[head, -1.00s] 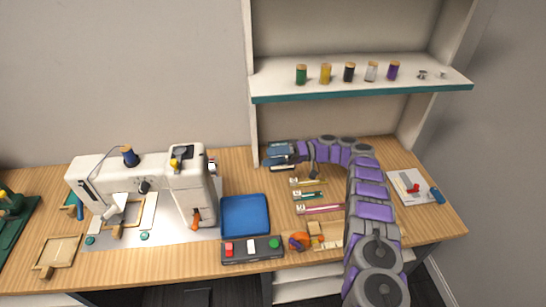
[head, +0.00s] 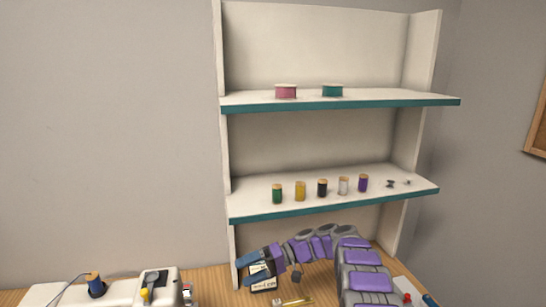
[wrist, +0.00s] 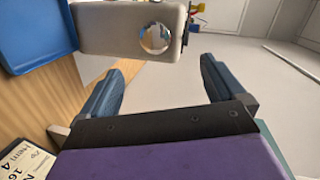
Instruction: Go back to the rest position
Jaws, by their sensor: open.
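My gripper (head: 256,272) is at the left end of my curled purple-and-grey arm, low over the table by the left upright of the shelf unit. In the wrist view my gripper (wrist: 162,82) has its two blue fingers spread wide, with nothing between them. The pale sewing machine (wrist: 120,25) with its round shiny wheel shows beyond the fingers. In the head view only the top of the sewing machine (head: 125,289) shows at the lower left.
The shelf unit (head: 330,209) rises behind my arm, with several thread spools on one board and two ribbon rolls (head: 286,91) above. A blue tray (wrist: 35,35) is left in the wrist view. A printed card (wrist: 25,160) lies near my gripper.

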